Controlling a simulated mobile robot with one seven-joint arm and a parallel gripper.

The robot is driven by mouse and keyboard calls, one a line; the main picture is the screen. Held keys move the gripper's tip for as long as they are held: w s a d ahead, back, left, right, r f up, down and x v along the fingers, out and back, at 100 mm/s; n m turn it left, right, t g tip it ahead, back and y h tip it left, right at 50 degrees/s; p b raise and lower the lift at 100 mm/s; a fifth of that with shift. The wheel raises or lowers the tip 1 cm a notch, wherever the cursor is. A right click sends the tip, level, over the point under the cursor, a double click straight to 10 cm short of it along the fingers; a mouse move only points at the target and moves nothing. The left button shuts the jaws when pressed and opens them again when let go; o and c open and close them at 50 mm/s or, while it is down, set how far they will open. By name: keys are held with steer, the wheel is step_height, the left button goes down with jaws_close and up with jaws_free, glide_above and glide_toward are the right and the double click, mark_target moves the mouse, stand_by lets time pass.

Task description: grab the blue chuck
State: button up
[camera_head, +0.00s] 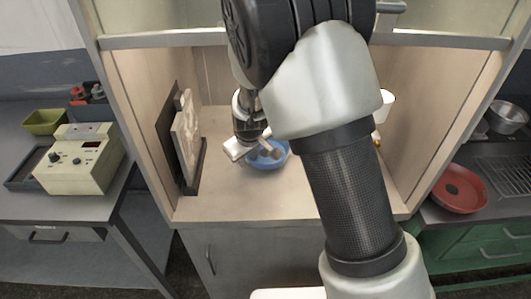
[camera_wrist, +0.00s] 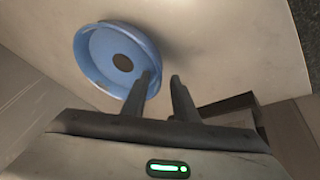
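The blue chuck is a round, shallow blue dish shape with a dark spot at its centre. It lies on the pale cabinet floor in the head view (camera_head: 270,160), partly hidden by my gripper. In the wrist view the blue chuck (camera_wrist: 97,50) is at the upper left. My gripper (camera_wrist: 163,77) is open, with a gap between its two dark fingers. The left finger overlaps the chuck's right rim in the picture, and the right finger is beyond the rim. I cannot tell whether a finger touches it. In the head view my gripper (camera_head: 262,152) is just above the chuck.
A pale board in a dark frame (camera_head: 187,140) leans inside the cabinet on the left. Cabinet walls (camera_head: 440,110) enclose both sides. A beige instrument box (camera_head: 80,160) stands on the left bench. A red pan (camera_head: 459,189) is at the right. The front cabinet floor (camera_head: 240,205) is clear.

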jaws_close()
steer(key=shift+r, duration=0.15)
